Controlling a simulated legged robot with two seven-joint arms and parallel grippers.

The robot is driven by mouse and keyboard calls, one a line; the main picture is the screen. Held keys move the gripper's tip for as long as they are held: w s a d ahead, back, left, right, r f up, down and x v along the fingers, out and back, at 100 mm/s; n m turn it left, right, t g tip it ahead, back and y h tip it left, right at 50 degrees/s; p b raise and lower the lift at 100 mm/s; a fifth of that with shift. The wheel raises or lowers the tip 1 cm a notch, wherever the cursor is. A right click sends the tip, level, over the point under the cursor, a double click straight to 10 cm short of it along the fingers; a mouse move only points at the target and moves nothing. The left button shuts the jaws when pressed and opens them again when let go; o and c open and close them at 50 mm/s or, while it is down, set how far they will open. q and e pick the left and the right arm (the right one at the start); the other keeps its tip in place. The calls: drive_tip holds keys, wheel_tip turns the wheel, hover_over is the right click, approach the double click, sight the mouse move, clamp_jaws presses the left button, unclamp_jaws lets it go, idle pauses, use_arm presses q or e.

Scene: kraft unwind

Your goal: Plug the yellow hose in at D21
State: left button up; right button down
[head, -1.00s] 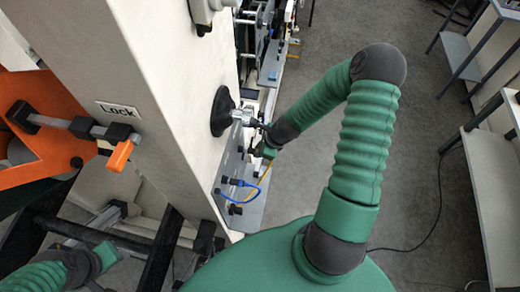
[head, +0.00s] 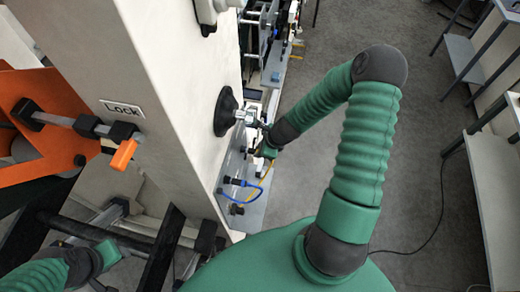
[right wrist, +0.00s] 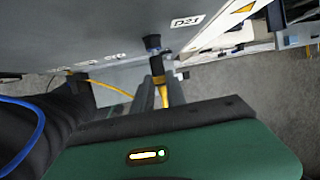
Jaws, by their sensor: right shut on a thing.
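The label D21 (right wrist: 187,21) is on the grey panel in the right wrist view. A dark round port (right wrist: 152,42) sits just left of it. My right gripper (right wrist: 160,82) is shut on the yellow hose (right wrist: 158,78) near its end, and this end points at the port. The hose end looks in line with the port and very close; I cannot tell whether it is inside. In the head view my right gripper (head: 263,150) is beside the machine's side, partly hidden by its own arm. My left arm shows at the lower left; its jaws are not clear.
A blue hose (head: 268,200) loops from the grey panel (head: 252,215) below my right gripper. An orange lock handle (head: 123,154) sticks out at the left. Grey shelves (head: 495,180) stand at the right. The floor between is open apart from a black cable.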

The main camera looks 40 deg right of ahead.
drive_tip(key=shift+w+a, duration=0.15)
drive_tip(key=shift+w, duration=0.05)
drive_tip(key=c, duration=1.3)
unclamp_jaws()
drive_tip(key=shift+o, duration=0.2)
drive_tip(key=b+v, duration=0.1)
drive_tip(key=v, duration=1.5)
drive_tip(key=shift+r, duration=0.35)
